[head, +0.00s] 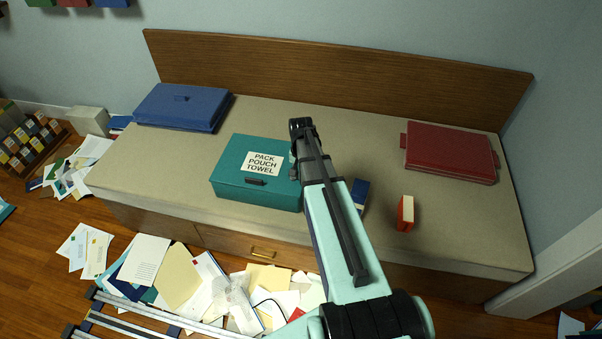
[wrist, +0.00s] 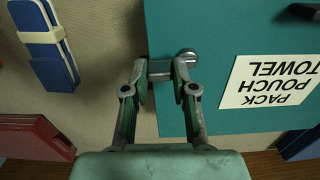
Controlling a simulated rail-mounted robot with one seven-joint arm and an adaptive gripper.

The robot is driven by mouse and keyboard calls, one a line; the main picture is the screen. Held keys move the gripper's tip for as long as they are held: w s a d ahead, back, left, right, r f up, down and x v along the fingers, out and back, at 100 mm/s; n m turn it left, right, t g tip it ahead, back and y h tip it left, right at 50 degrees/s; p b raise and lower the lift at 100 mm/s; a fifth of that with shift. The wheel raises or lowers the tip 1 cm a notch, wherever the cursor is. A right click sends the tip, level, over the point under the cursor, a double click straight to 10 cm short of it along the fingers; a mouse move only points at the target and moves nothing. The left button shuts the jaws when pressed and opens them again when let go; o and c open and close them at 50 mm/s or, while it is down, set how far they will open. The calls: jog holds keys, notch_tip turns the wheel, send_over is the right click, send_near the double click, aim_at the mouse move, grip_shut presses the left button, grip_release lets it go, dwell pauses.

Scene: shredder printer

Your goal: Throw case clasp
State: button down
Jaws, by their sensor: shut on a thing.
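The teal case (head: 228,178) lies closed on the bench, with a white label reading "PACK POUCH TOWEL" (head: 263,164) on its lid and a dark handle at its front. It also fills the right of the wrist view (wrist: 215,25), where the label is upside down. A grey metal clasp (wrist: 187,55) with a round pivot and short lever sits at the case's edge. My gripper (wrist: 160,78) is at that edge, with its fingers on either side of the lever and shut on it. In the head view my arm hides the clasp and the case's right end.
A blue case (head: 182,107) lies at the bench's left, and a red case (head: 450,152) at its right. A small blue strapped item (wrist: 45,35) and a red-and-cream block (head: 406,213) are right of the teal case in the head view. Papers (head: 180,275) litter the floor.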

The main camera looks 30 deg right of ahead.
jog(key=c, duration=0.9)
grip_release()
jog(key=shift+r, duration=0.1)
notch_tip(320, 180, up, 12)
jog(key=shift+f, duration=0.1)
